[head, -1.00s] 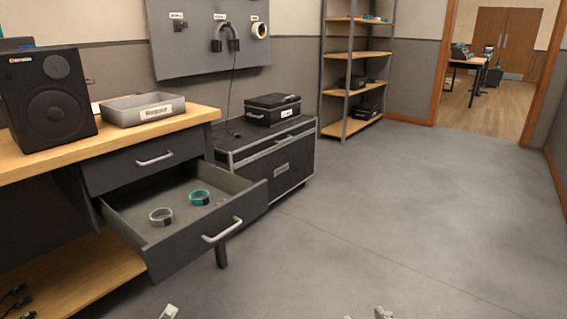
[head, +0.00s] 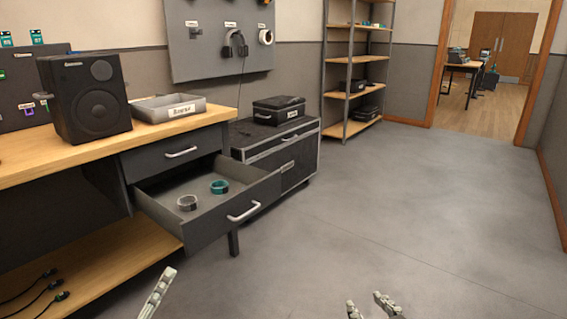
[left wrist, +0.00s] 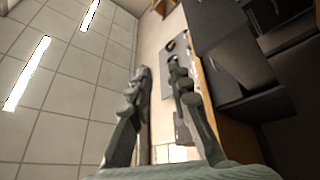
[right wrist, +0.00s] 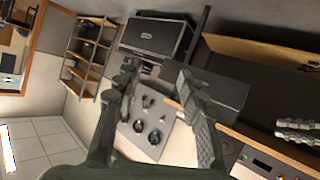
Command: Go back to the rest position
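My left gripper (head: 158,292) shows at the bottom of the head view, in front of the desk and over the floor. In the left wrist view its two fingers (left wrist: 159,70) stand apart with nothing between them. My right gripper (head: 370,306) shows further right at the bottom edge, above clear floor. Its fingers (right wrist: 158,72) are spread and empty in the right wrist view. Both grippers are clear of the furniture. Most of both arms is out of the head view.
An open drawer (head: 212,227) juts from the desk (head: 50,160), holding a grey ring-shaped roll (head: 187,203) and a teal one (head: 219,187). A speaker (head: 88,98) and grey tray (head: 168,108) stand on top. A black case (head: 279,109) sits beyond. Floor to the right is free.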

